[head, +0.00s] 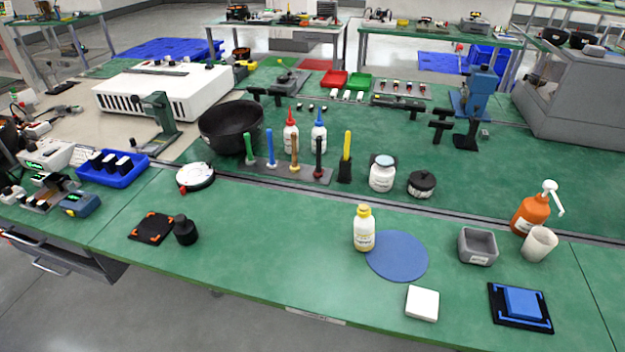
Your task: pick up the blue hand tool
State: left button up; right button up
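The blue hand tool (270,148) stands upright in a dark, low rack (310,173) near the middle of the green bench. It is thin, with a bright blue upper part. In the same row a green tool (249,148) stands to its left. A yellow-topped tool (346,156) stands at the right end of the row. Neither of my grippers is in the head view.
A large black bowl (230,126) is close behind and left of the row. Two white bottles with red (290,133) and blue (318,133) caps stand behind it. A yellow-capped bottle (364,232) stands in front at right. The bench front between the black mat (152,228) and this bottle is mostly clear.

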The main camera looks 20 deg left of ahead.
aim_at(272, 164)
jog(key=z, duration=1.8)
jog(key=k, duration=1.05)
jog(key=u, duration=1.5)
jog(key=i, duration=0.5)
